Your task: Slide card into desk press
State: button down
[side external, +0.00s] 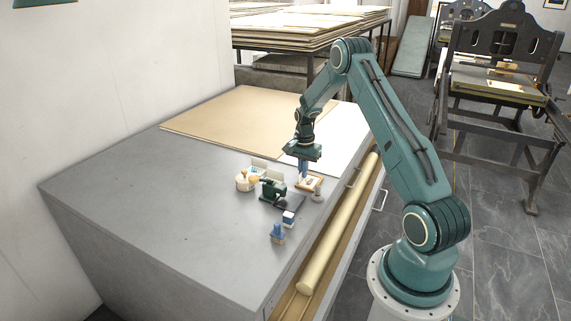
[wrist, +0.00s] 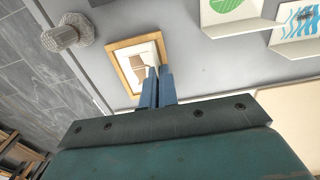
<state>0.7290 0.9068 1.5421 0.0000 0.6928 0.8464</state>
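My gripper (side external: 302,177) points down over a small wooden-framed tray (side external: 317,181) at the right side of the cabinet top. In the wrist view, its two blue fingers (wrist: 158,73) are close together, with the tips overlapping the tray's lower right part. A white card with a brown picture (wrist: 138,62) lies in the tray (wrist: 113,61). Whether the fingers touch or grip the card cannot be told. The dark green desk press (side external: 271,188) stands just left of the tray, with a dark plate at its front. The press is not in the wrist view.
White card stands, one with a green print (wrist: 228,8) and one with a blue print (wrist: 302,18), are near the tray. A grey knobbed object (wrist: 68,34) stands beside it. The left cabinet top is clear.

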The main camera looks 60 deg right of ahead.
aim_at(302, 182)
jog(key=shift+r, duration=0.15)
jog(key=shift+r, duration=2.35)
jog(key=shift+a, duration=0.1)
jog(key=n, duration=0.1)
jog(key=a+n, duration=0.1)
jog(key=n, duration=0.2)
jog(key=shift+s+a+r, duration=0.25)
jog(key=s+a+r+n, duration=0.1)
jog(key=a+n, duration=0.4)
jog(key=n, duration=1.1)
jog(key=s+a+r+n, duration=0.1)
jog(key=s+a+n, duration=0.3)
jog(key=n, duration=1.2)
jog(key=shift+s+a, duration=0.35)
jog(key=shift+a, duration=0.7)
